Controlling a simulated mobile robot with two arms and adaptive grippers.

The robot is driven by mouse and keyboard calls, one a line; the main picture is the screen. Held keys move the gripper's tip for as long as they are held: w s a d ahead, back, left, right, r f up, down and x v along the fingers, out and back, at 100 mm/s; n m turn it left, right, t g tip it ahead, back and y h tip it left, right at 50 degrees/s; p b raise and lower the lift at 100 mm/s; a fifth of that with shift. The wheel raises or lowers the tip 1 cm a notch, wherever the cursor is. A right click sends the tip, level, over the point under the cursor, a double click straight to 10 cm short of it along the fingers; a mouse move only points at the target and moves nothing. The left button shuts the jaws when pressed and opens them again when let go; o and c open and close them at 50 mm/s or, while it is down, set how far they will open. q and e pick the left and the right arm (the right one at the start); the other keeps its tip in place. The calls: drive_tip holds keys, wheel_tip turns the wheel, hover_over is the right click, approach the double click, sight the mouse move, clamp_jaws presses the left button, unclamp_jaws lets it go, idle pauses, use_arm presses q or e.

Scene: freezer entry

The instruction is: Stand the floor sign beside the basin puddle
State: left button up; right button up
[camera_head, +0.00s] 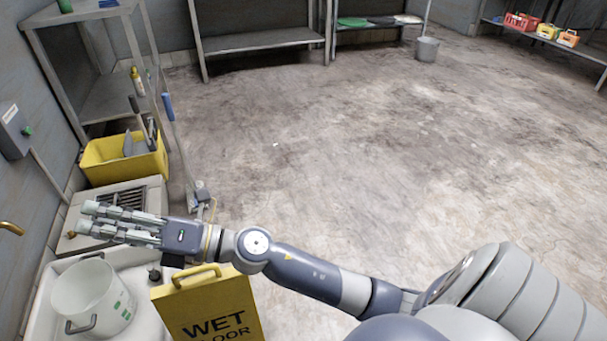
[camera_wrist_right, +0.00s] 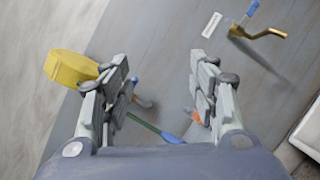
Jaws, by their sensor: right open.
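The yellow floor sign (camera_head: 212,306), lettered WET FLOOR with a handle on top, stands at the bottom of the head view, beside the white basin (camera_head: 148,322); its lower part is cut off. My right gripper (camera_head: 87,217) is open and empty, reaching left past the sign, above the basin end. My right forearm passes just behind the sign's handle, and I cannot tell whether they touch. In the right wrist view the open fingers (camera_wrist_right: 160,90) point toward the wall with nothing between them. No puddle can be made out. My left gripper is not in view.
A white bucket (camera_head: 92,298) sits in the basin. A yellow tub (camera_head: 125,158) with tools stands behind a floor drain (camera_head: 122,201). A brass tap (camera_head: 11,228) sticks out from the left wall. Metal shelves line the back; the middle floor is clear.

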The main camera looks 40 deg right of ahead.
drive_tip(key=w+d+m+t+h, duration=0.2)
drive_tip(key=d+m+t+h, duration=0.45)
drive_tip(key=m, duration=0.45)
drive_tip(key=s+d+f+m+g+h, duration=0.4)
drive_tip(key=d+f+m+g+h, duration=0.1)
drive_tip(key=d+f+m+h, duration=0.85)
drive_tip(key=s+f+m+g+y, duration=0.1)
drive_tip(key=s+f+m+g, duration=0.2)
drive_tip(key=s+f+g, duration=0.3)
drive_tip(key=s+a+f+m+g+y, duration=0.1)
drive_tip(key=s+f+m+g, duration=0.3)
drive_tip(key=s+f, duration=0.6)
drive_tip(key=s+g+y, duration=0.1)
drive_tip(key=s+g, duration=0.1)
drive_tip(key=s, duration=0.5)
drive_tip(key=shift+s+a+f+y, duration=0.2)
drive_tip(key=shift+a+f+y, duration=0.1)
drive_tip(key=shift+f, duration=0.1)
drive_tip(key=shift+m, duration=0.25)
